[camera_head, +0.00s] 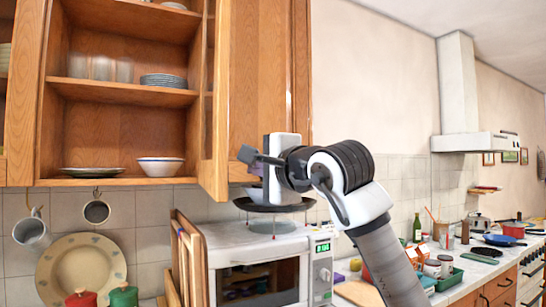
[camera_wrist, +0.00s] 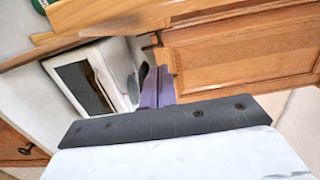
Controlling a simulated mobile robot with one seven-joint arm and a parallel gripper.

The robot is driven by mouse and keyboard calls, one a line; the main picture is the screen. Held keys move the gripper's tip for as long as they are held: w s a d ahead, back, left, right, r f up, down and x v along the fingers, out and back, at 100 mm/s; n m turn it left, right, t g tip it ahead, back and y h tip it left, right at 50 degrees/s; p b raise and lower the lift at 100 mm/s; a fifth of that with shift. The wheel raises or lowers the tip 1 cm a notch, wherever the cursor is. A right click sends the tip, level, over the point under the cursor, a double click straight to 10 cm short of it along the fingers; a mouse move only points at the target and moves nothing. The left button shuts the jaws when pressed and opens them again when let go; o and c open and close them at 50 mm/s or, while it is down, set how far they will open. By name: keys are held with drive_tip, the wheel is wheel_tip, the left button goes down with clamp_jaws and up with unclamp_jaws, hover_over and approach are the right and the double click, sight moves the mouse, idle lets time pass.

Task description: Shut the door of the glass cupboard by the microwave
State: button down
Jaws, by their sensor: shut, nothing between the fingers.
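The cupboard (camera_head: 120,92) with open shelves is at the upper left in the head view. Its wooden-framed door (camera_head: 220,120) stands open, swung out toward me and seen nearly edge-on, so its glass hardly shows. The microwave (camera_head: 322,268) is below and to the right of the cupboard. My gripper (camera_head: 245,155) is shut and empty, just right of the door's lower part, pointing left. I cannot tell whether it touches the door. In the wrist view, the shut fingers (camera_wrist: 158,88) are beside a wooden panel (camera_wrist: 240,50), with the microwave (camera_wrist: 115,70) at left.
A closed wooden cupboard door (camera_head: 258,70) is behind my gripper. A dark pan (camera_head: 270,205) sits on top of the microwave. Wooden boards (camera_head: 185,255) stand left of the microwave. Bowls (camera_head: 160,166), plates and glasses (camera_head: 103,68) are on the shelves. Mugs (camera_head: 97,211) hang below.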

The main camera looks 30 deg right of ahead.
drive_tip(key=a, duration=0.2)
drive_tip(key=a+p, duration=0.1)
drive_tip(key=a, duration=0.1)
drive_tip(key=shift+w, duration=0.4)
drive_tip(key=shift+a, duration=0.15)
